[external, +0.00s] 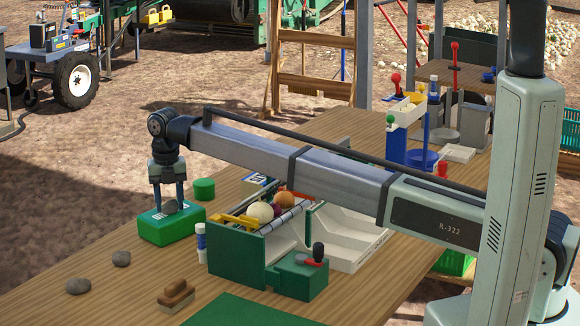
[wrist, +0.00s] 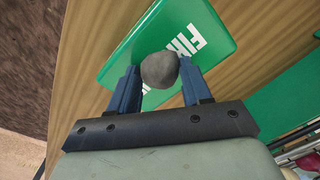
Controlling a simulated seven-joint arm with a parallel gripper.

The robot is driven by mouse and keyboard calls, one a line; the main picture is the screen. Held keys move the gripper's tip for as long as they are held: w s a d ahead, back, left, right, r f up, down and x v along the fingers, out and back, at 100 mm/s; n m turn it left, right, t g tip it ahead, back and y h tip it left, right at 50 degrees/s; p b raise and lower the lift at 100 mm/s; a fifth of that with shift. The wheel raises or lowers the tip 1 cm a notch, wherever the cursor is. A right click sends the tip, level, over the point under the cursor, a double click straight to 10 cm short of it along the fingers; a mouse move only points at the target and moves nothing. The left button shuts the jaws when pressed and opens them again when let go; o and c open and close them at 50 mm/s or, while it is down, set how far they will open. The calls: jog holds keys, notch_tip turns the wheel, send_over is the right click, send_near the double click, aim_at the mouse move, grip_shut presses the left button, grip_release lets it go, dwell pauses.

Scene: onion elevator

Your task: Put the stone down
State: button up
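A grey rounded stone (wrist: 160,70) sits between the fingertips of my gripper (wrist: 159,76), with a finger against each side. In the external view the stone (external: 170,206) shows low between the fingers of my gripper (external: 169,204), over the green box (external: 172,229) with white lettering on its lid. The wrist view shows the lid of the green box (wrist: 205,22) behind the stone. I cannot tell whether the stone touches the lid. Two more grey stones, one nearer (external: 78,286) and one farther (external: 121,258), lie on the wooden table (external: 130,300).
The table around the two loose stones is mostly clear.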

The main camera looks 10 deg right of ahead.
jog(key=o, duration=0.5)
jog(key=shift+c, duration=0.2)
notch_tip(320, 180, up, 12)
jog(key=shift+r, duration=0.15)
dwell(0.5)
